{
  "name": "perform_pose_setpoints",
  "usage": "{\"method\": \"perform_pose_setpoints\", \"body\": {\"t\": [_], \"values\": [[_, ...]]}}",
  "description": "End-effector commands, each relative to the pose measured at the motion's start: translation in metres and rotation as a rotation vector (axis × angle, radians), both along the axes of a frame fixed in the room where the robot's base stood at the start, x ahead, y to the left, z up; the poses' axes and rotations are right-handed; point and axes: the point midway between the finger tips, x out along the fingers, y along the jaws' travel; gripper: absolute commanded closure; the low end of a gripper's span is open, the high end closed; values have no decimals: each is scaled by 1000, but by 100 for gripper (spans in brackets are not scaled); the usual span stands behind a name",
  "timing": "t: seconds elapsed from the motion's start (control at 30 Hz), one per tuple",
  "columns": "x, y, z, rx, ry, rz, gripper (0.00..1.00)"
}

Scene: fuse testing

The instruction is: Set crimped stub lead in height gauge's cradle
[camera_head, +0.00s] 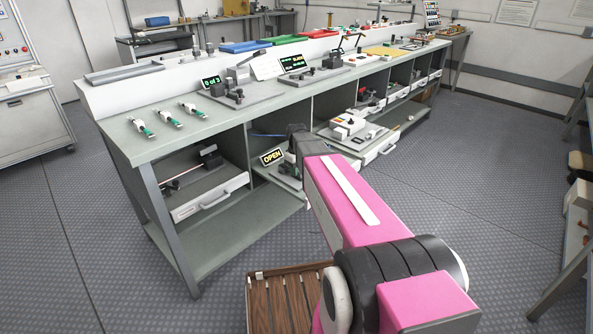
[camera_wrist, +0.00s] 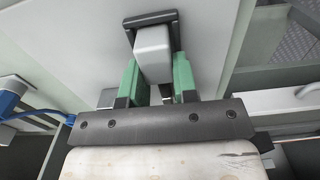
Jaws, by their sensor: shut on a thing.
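My gripper (camera_wrist: 157,78) shows in the wrist view with its two green fingers closed on the sides of a pale grey block (camera_wrist: 152,44). The block has a dark square collar at its far end and stands against a light grey surface. I cannot tell whether this block belongs to the crimped stub lead or to a fixture. In the head view my pink arm reaches into the bench's lower level beside a lit "OPEN" display (camera_head: 272,156), and my gripper is hidden there. I cannot pick out the height gauge or its cradle for certain.
The long bench (camera_head: 160,143) carries several small devices. Several white-and-green parts (camera_head: 168,117) lie at its near left end. A drawer (camera_head: 212,196) with a fixture sits below. A blue cable (camera_wrist: 14,113) is left of my gripper. A wooden slatted tray (camera_head: 262,303) stands low in front.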

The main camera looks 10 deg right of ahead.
Motion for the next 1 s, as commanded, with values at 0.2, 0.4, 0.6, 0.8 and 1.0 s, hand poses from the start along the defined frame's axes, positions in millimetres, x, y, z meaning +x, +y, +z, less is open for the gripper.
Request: {"method": "perform_pose_setpoints", "body": {"t": [0.2, 0.4, 0.6, 0.8, 1.0], "values": [[-1, 0, -2, 0, 3, 0, 48], [-2, 2, -2, 5, 6, -1, 43], [-3, 2, -3, 6, 9, -1, 43], [-2, 2, 9, 4, 5, 0, 43], [-1, 0, 41, 0, 0, 0, 43]]}}
